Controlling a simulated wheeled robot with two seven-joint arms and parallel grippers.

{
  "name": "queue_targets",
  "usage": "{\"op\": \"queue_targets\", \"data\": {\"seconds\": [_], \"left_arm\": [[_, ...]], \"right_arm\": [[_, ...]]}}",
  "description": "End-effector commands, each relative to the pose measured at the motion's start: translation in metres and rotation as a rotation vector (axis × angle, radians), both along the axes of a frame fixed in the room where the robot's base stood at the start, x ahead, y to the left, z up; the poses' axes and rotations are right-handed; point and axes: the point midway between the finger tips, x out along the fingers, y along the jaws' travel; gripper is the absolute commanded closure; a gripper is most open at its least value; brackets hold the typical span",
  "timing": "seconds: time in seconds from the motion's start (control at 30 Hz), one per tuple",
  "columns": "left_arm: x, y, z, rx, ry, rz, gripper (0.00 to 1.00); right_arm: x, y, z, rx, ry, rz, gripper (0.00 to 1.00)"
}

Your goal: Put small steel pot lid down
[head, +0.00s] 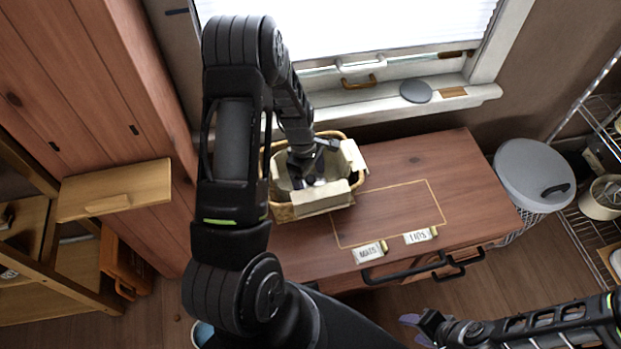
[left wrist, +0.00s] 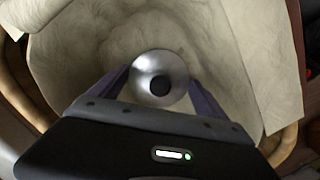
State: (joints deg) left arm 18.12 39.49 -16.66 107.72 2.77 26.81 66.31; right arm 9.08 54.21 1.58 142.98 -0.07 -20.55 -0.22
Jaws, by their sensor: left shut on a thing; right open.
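The small steel pot lid (left wrist: 148,66) is round and shiny with a dark knob, seen from above in the left wrist view. My left gripper (head: 315,181) reaches down into a cloth-lined wicker basket (head: 283,212) and is shut on the lid, its fingers on either side. The liner (left wrist: 75,50) surrounds the lid in the left wrist view. I cannot tell whether the lid touches the basket's bottom. In the head view my arm and gripper mostly hide the lid. My right gripper (head: 418,325) is open and empty, low at the right, away from the chest.
The basket stands on a wooden chest top (head: 470,185), beside a bare area outlined in yellow. Two labels (head: 370,252), one reading "LIDS", sit at the front edge. A lidded bin (head: 530,172) and wire shelving are right. A window sill (head: 380,105) is behind.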

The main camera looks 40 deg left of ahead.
Motion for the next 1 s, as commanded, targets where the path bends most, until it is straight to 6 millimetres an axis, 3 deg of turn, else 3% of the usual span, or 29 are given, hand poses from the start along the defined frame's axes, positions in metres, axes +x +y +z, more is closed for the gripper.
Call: {"op": "queue_targets", "data": {"seconds": [0.17, 0.2, 0.3, 0.7, 1.0], "left_arm": [[0.000, 0.000, -0.004, 0.000, 0.000, 0.000, 0.57], [0.000, 0.000, -0.003, 0.000, 0.000, 0.000, 0.12], [0.000, 0.000, -0.003, 0.000, 0.001, 0.000, 0.05], [0.000, 0.001, 0.006, 0.001, -0.001, 0.000, 0.05], [0.000, 0.008, 0.057, 0.002, -0.004, 0.001, 0.05]], "right_arm": [[0.000, 0.000, -0.003, 0.000, 0.000, 0.000, 0.53], [0.000, 0.000, -0.003, 0.000, 0.000, 0.000, 0.53], [0.000, 0.000, -0.002, 0.000, 0.000, 0.000, 0.53], [0.000, 0.000, 0.001, 0.000, 0.000, 0.000, 0.53], [0.000, 0.000, 0.008, 0.000, 0.000, 0.000, 0.53]]}}
